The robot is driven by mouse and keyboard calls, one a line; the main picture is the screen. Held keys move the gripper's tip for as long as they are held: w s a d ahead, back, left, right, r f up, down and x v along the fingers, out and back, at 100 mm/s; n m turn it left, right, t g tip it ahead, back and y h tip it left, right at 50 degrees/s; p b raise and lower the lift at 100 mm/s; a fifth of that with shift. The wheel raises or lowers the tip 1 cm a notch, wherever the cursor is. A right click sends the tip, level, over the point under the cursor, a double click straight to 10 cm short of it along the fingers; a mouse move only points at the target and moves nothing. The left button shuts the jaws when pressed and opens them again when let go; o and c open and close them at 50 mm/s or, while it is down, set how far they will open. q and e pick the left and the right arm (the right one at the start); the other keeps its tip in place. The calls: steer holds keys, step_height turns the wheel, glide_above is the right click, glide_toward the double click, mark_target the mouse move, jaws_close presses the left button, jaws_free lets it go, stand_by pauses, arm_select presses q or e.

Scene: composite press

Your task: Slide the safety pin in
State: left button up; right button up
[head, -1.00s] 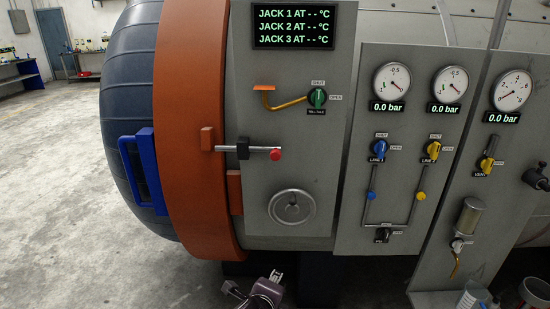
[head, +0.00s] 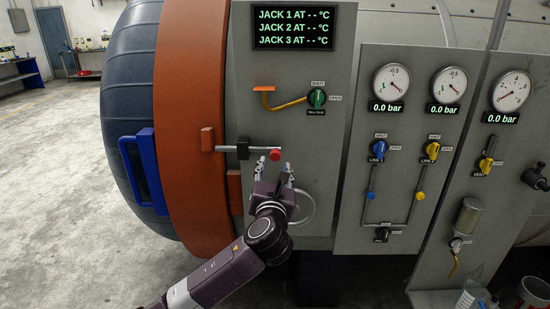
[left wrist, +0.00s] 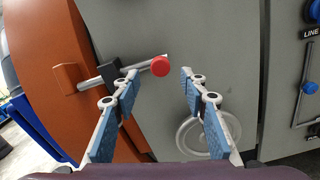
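The safety pin (head: 261,149) is a thin metal rod with a red knob (head: 275,155) at its right end. It passes through a black block (head: 243,148) on the grey panel, and its left end meets an orange block (head: 207,139) on the orange ring. My left gripper (head: 274,160) is open just below and in front of the knob. In the left wrist view the red knob (left wrist: 160,66) shows between and beyond the open fingertips, apart from both. My right gripper is not in view.
A round handwheel (left wrist: 208,136) sits below the pin, partly behind my left gripper. A green-knobbed valve (head: 317,98) is above on the same panel. A blue handle (head: 145,170) stands out at the left of the ring. Gauges and valves fill the panels to the right.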

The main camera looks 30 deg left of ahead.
mark_target(275, 158)
arm_select(q)
steer(key=shift+p+x, duration=0.5)
steer(key=shift+x, duration=2.2)
jaws_close()
